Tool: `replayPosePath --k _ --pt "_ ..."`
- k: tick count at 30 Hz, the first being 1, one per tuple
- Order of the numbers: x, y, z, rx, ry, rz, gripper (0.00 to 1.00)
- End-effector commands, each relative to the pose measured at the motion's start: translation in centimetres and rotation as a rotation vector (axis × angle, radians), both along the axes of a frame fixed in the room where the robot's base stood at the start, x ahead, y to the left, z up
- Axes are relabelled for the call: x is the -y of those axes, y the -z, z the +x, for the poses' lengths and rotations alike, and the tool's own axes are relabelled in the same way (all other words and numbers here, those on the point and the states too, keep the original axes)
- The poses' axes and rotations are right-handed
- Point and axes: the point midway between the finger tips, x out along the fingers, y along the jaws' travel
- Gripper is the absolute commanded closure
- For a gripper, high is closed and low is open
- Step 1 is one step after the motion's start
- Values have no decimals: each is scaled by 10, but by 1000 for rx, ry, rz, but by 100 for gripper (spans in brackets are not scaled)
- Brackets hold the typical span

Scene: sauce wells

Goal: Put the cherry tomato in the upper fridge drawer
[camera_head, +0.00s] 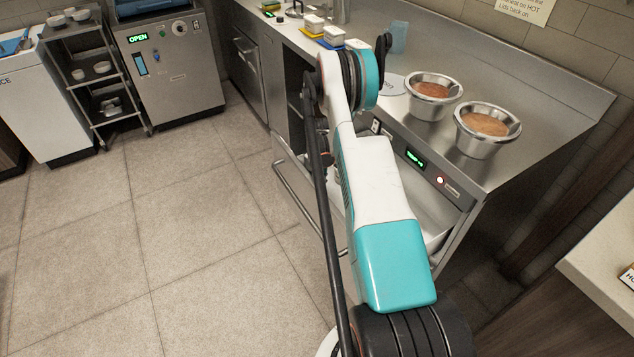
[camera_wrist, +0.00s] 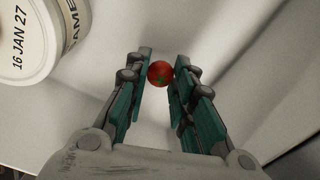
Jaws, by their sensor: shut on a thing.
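In the head view an open drawer (camera_head: 443,226) with a white inside juts from the steel counter unit, largely behind my arm. Whether it is the upper drawer cannot be told. The tomato and fingertips are not clearly visible there.
A round white tub (camera_wrist: 40,42) with a date label stands left of my gripper in the wrist view. Steel wells of sauce (camera_head: 432,92) sit on the counter above the drawer. The tiled floor (camera_head: 190,240) at left is clear.

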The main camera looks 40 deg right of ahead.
Motion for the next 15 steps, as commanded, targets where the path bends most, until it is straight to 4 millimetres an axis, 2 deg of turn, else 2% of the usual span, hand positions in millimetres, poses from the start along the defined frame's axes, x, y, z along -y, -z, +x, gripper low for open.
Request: replayPosePath --k 8,9,10,11,15 --pt "0 5 0 0 0 0 87" --pt "0 5 0 0 0 0 68" --pt "0 5 0 0 0 0 61" --pt "0 5 0 0 0 0 57" --pt "0 5 0 0 0 0 57"
